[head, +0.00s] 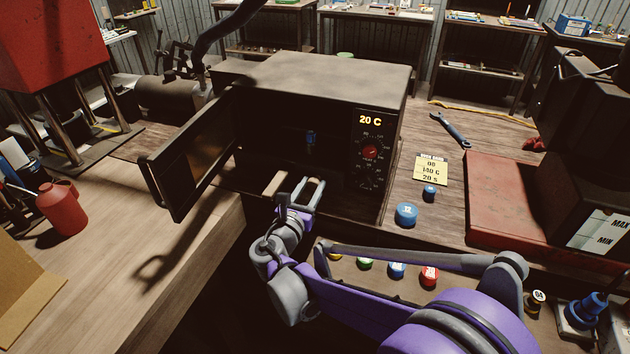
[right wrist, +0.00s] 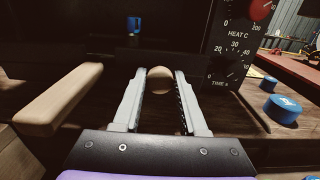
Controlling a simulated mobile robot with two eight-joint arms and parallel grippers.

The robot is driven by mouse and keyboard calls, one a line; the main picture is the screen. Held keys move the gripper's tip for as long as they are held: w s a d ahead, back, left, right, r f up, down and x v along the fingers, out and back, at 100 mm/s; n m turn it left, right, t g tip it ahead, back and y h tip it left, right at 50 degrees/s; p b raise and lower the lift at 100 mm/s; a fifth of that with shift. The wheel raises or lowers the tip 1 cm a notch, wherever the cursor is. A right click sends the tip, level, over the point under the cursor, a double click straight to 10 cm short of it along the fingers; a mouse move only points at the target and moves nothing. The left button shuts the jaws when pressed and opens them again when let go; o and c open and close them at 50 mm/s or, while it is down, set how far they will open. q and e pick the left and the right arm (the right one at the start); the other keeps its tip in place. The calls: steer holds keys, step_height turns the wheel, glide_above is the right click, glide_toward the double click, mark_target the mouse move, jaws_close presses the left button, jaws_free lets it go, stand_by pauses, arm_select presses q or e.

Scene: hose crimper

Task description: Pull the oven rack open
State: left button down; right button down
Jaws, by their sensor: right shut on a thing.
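The dark oven (head: 315,80) stands on the bench, its door (head: 190,150) swung open to the left. Its panel reads 20 C above a red knob. A tan wooden bar (head: 274,183) sticks out at the front of the oven's opening; it also shows in the right wrist view (right wrist: 60,98). My right gripper (head: 312,184) is at the opening, just right of this bar. In the right wrist view its fingers (right wrist: 160,92) are shut on a rounded tan handle end (right wrist: 160,77). The rack is mostly hidden in the dark. My left gripper is out of view.
A small blue piece (head: 311,140) is inside the oven. Right of the oven are a blue cap (head: 407,214), a smaller blue one (head: 429,193), a yellow note (head: 431,170) and a red plate (head: 500,190). A red bottle (head: 62,208) stands left.

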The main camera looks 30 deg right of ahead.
steer(key=v, duration=1.7)
steer(key=shift+s+a, duration=0.2)
steer(key=shift+s, duration=0.05)
steer(key=shift+c, duration=2.4)
jaws_free()
steer(key=v, duration=1)
steer(key=shift+s+a+b, duration=0.25)
steer(key=shift+s+b, duration=0.05)
steer(key=shift+b, duration=0.1)
